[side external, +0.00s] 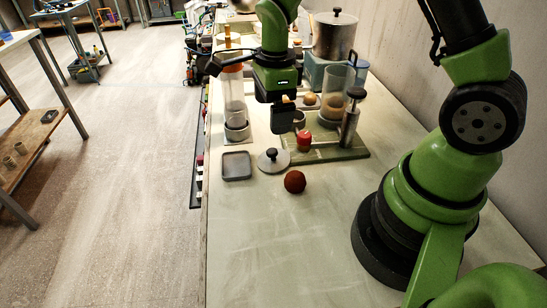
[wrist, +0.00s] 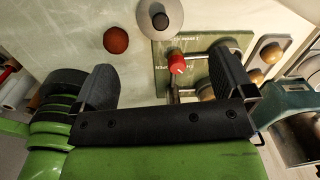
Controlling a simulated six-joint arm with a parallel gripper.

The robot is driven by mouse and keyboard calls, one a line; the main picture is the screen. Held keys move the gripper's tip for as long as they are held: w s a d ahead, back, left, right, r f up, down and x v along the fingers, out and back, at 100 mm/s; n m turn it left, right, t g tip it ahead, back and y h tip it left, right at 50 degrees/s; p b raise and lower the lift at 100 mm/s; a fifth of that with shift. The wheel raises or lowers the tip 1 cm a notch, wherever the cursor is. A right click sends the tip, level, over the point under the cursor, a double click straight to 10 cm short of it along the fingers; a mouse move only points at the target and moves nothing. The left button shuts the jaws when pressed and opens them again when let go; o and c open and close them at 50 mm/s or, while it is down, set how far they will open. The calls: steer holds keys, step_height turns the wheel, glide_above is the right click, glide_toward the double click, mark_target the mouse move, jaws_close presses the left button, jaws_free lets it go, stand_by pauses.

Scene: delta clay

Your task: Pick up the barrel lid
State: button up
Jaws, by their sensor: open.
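The barrel lid, a round grey metal disc with a dark knob (side external: 273,160), lies on the worktop just left of the green board. My gripper (side external: 283,122) hangs above the worktop, up and to the right of the lid. In the wrist view my gripper (wrist: 165,80) has its two dark fingers wide apart, with nothing held between them. The lid is apart from the fingers.
A reddish-brown ball (side external: 295,181) lies close to the lid. A grey square tray (side external: 237,165) is left of it. The green board (side external: 345,152) carries a red knob (side external: 304,140), a metal cylinder with a dark cap (side external: 350,125) and a clear tube. The near worktop is clear.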

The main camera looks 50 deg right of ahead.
mark_target(273, 150)
steer(key=shift+m+g, duration=0.3)
steer(key=shift+m, duration=0.6)
steer(key=f, duration=0.6)
steer(key=shift+d+f, duration=0.2)
steer(key=shift+f, duration=3.1)
steer(key=c, duration=0.8)
